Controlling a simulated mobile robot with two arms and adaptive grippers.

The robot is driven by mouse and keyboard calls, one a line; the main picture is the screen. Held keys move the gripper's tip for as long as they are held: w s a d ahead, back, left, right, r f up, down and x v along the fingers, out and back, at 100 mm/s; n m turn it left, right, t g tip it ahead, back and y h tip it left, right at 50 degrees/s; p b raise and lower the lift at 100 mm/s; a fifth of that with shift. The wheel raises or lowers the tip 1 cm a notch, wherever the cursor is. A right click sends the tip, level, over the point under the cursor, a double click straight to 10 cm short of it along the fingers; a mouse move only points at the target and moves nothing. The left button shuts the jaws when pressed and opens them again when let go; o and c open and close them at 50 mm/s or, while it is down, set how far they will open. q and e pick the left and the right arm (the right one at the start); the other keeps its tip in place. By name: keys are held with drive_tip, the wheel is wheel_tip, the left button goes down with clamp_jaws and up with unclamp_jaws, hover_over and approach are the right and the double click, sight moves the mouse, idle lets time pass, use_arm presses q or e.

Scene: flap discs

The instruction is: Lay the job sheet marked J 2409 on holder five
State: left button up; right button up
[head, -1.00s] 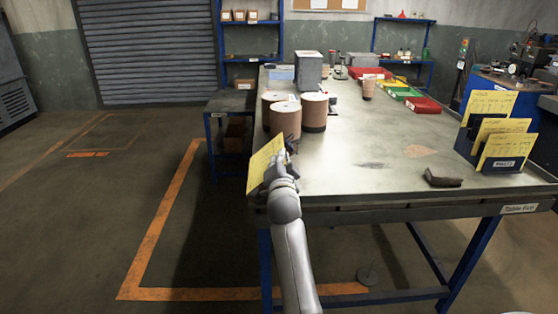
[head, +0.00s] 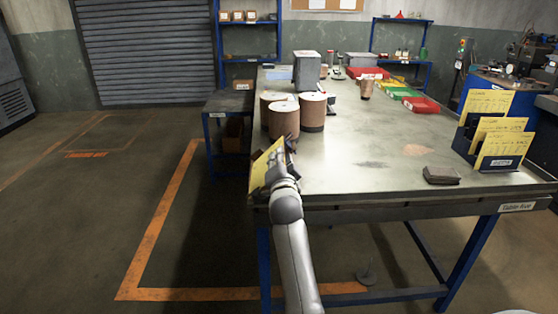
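I cannot tell which thing is holder five.
The steel table (head: 365,185) has a label (head: 516,207) at its front edge. Several brown drums (head: 285,118) stand just beyond my gripper. A dark block (head: 441,175) lies near the front right. Red (head: 421,104) and green bins line the back right. The table's middle is clear.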

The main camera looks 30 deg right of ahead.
drive_tip(key=shift+d+f+g, duration=0.1)
drive_tip(key=shift+f+g, duration=0.2)
drive_tip(key=shift+f, duration=0.3)
wheel_tip(320, 180, up, 11)
